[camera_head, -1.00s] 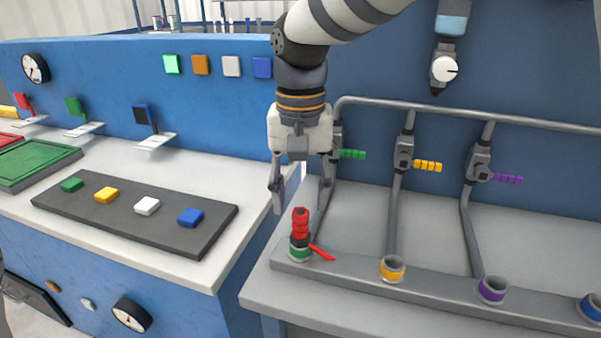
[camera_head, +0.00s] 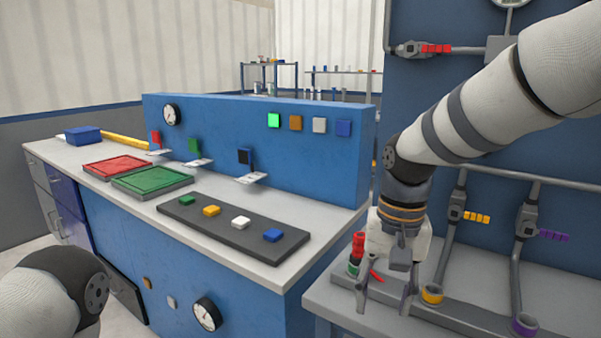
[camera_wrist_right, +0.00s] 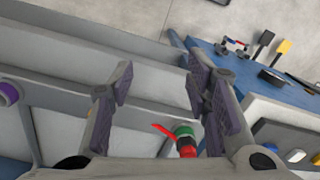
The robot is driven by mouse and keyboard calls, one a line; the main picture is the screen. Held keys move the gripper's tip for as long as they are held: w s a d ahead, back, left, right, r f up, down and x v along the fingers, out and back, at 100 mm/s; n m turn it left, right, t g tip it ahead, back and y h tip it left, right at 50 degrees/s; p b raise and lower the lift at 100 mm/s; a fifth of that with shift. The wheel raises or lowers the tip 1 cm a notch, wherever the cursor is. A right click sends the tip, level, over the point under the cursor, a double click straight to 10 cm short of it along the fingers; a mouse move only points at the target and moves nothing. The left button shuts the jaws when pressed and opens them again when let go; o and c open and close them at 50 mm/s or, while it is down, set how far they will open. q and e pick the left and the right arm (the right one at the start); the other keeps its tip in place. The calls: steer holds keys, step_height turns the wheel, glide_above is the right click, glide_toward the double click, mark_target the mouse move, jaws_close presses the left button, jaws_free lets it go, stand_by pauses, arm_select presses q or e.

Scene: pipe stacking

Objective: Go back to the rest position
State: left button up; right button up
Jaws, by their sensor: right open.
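My right gripper (camera_head: 384,303) is open and empty, pointing down over the front edge of the pipe bench. The red stacked pipe piece (camera_head: 358,243) stands upright in the green ring socket (camera_head: 352,269), just left of the gripper and apart from its fingers as far as I can see. In the right wrist view the open right gripper (camera_wrist_right: 160,88) has nothing between its fingers.
A yellow ring socket (camera_head: 431,294) and a purple one (camera_head: 524,324) sit on the grey rail right of the gripper. Upright pipes with handles rise behind. The blue console, with a dark button panel (camera_head: 235,229) and red and green trays (camera_head: 152,180), stands left.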

steer(key=s+d+f, duration=0.1)
steer(key=s+f, duration=0.2)
steer(key=f, duration=0.4)
steer(key=s+d+f+n+g, duration=0.1)
steer(key=s+f, duration=0.2)
steer(key=f, duration=0.5)
steer(key=s+d+f, duration=0.2)
steer(key=s+f, duration=0.1)
steer(key=f, duration=0.4)
arm_select(q)
steer(key=shift+w+d, duration=0.1)
steer(key=shift+w, duration=0.7)
arm_select(e)
steer(key=s+d+f, duration=0.1)
steer(key=s+f, duration=0.1)
steer(key=s, duration=0.6)
steer(key=s+d+f+n, duration=0.1)
steer(key=s+d+f, duration=0.1)
steer(key=s, duration=0.6)
steer(key=s+d+f, duration=0.2)
steer(key=s+f, duration=0.1)
steer(key=s, duration=0.5)
steer(key=shift+s+d+n+g+h, duration=0.15)
steer(key=shift+s+n+g+h, duration=0.15)
steer(key=shift+s+n, duration=0.1)
